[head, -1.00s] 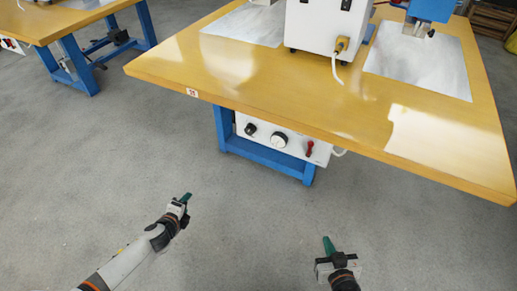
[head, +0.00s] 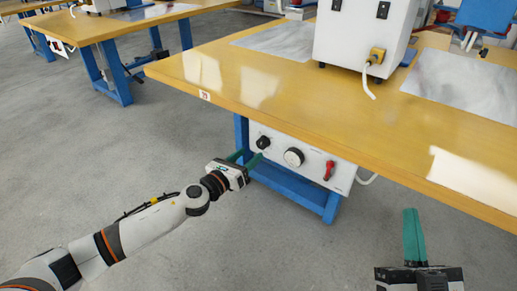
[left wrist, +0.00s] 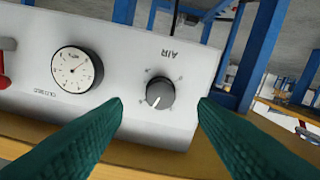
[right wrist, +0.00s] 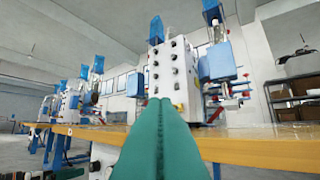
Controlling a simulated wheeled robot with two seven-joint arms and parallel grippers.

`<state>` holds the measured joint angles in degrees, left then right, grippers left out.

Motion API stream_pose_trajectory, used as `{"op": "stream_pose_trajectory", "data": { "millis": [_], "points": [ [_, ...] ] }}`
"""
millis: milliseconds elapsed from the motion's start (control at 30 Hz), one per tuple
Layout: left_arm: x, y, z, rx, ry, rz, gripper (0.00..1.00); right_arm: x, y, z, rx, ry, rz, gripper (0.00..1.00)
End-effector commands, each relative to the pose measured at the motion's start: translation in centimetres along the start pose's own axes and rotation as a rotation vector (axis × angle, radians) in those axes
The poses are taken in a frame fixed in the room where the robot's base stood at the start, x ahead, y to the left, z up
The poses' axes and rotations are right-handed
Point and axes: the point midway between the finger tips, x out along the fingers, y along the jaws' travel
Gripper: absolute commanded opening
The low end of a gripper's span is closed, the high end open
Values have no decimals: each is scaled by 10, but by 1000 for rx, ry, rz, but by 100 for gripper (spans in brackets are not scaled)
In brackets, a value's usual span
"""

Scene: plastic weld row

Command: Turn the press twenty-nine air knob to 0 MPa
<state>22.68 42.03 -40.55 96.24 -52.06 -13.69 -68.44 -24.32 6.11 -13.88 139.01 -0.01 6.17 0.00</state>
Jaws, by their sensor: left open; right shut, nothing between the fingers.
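The air knob (head: 263,142) is a dark round knob on the white control panel under the yellow table. In the left wrist view the knob (left wrist: 160,93) sits below the word AIR, which appears upside down. Its white pointer line points down and slightly left in that view; the scale marks are too small to read. My left gripper (head: 247,158) is open in front of the panel, its green fingers on either side of the knob in the wrist view, apparently apart from it. My right gripper (head: 411,212) is shut and empty, in front of the table edge.
A dial gauge (head: 293,157) and a red lever switch (head: 329,170) sit on the same panel. The yellow tabletop (head: 300,110) overhangs it, with a blue leg frame (head: 290,187) below. The grey floor around is clear.

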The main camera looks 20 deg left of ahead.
Motion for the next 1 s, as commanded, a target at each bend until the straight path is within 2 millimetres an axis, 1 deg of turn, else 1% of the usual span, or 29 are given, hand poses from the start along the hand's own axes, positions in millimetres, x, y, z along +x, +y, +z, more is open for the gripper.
{"op": "stream_pose_trajectory", "data": {
  "millis": [33, 100, 200, 300, 433, 700, 867, 900, 967, 1000],
  "points": [
    [12, 0, 0, 0, 3, 0, 53, 0, 1, 3, 1, -29, 2, 0],
    [24, 0, 0, -1, 2, 0, 53, -1, 1, 8, 3, -63, 3, 0],
    [38, -1, 1, -2, 2, -2, 53, -2, 2, 16, 5, -121, 5, 0],
    [48, 0, 1, -3, 1, -1, 53, -3, 3, 23, 7, -165, 7, 0],
    [54, -1, 1, -3, -1, -1, 53, -4, 4, 28, 8, -193, 8, 0],
    [55, 0, 1, -3, -1, -1, 53, -4, 4, 29, 9, -199, 8, 0],
    [55, -1, 1, -3, -1, -1, 27, -4, 4, 29, 8, -199, 8, 0],
    [55, -1, 1, -3, -1, -1, 20, -4, 4, 29, 8, -199, 8, 0],
    [54, -1, 1, -3, -1, -1, 11, -4, 4, 29, 8, -199, 8, 0],
    [54, -1, 1, -3, -1, -2, 9, -4, 4, 29, 8, -199, 8, 0]
  ]
}}
